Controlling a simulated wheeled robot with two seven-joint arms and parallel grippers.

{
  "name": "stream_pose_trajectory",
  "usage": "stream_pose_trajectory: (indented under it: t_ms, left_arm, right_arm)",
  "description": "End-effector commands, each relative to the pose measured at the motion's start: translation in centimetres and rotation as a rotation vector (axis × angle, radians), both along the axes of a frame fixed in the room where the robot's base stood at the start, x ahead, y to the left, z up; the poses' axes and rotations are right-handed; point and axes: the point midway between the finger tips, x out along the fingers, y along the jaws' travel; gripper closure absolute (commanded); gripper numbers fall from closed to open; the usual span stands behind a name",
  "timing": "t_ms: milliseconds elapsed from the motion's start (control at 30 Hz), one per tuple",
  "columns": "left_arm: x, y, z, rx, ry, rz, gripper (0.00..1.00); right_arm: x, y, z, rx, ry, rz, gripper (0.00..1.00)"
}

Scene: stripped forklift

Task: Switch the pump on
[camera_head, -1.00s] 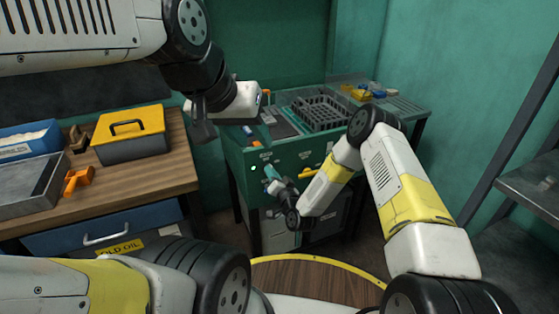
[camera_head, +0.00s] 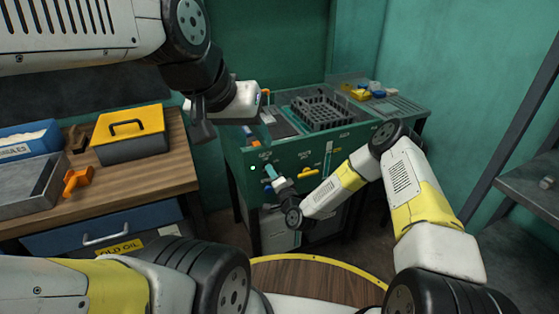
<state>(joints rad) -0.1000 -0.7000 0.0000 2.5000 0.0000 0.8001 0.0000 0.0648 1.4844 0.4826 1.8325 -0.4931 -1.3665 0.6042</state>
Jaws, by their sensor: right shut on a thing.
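The green washing unit (camera_head: 235,160) stands at the back centre, with controls on its front panel. A small green lamp (camera_head: 252,168) glows at the panel's left. My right gripper (camera_head: 270,173) is at the panel just right of the lamp, shut on a small control there; its fingers hide most of that control, so its position cannot be read. A yellow handle (camera_head: 308,172) sits further right on the panel. My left gripper (camera_head: 263,118) hangs above the unit's left front edge; its fingers are partly hidden, so I cannot tell its opening.
A dark basket (camera_head: 320,112) sits on top of the unit. On the left, a wooden bench (camera_head: 150,180) holds a yellow-lidded box (camera_head: 128,130), an orange clamp-like item (camera_head: 77,181) and a metal tray (camera_head: 30,185). A grey shelf (camera_head: 530,190) stands at the right.

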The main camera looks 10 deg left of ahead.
Motion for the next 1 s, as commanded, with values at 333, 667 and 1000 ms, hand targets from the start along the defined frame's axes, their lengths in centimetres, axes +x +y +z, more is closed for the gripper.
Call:
stream_pose_trajectory:
  t_ms: [333, 667, 1000]
  left_arm:
    - [0.0, 0.0, 0.0, 0.0, 0.0, 0.0, 0.64]
    - [0.0, 0.0, 0.0, 0.0, 0.0, 0.0, 0.64]
    - [0.0, 0.0, 0.0, 0.0, 0.0, 0.0, 0.64]
  right_arm:
    - [-0.1, 0.0, -0.2, 0.001, 0.006, 0.002, 0.89]
    - [-0.1, 0.0, -0.1, 0.0, 0.003, 0.0, 0.69]
    - [-2.7, -1.8, -0.2, 0.0, 0.007, 0.0, 0.69]
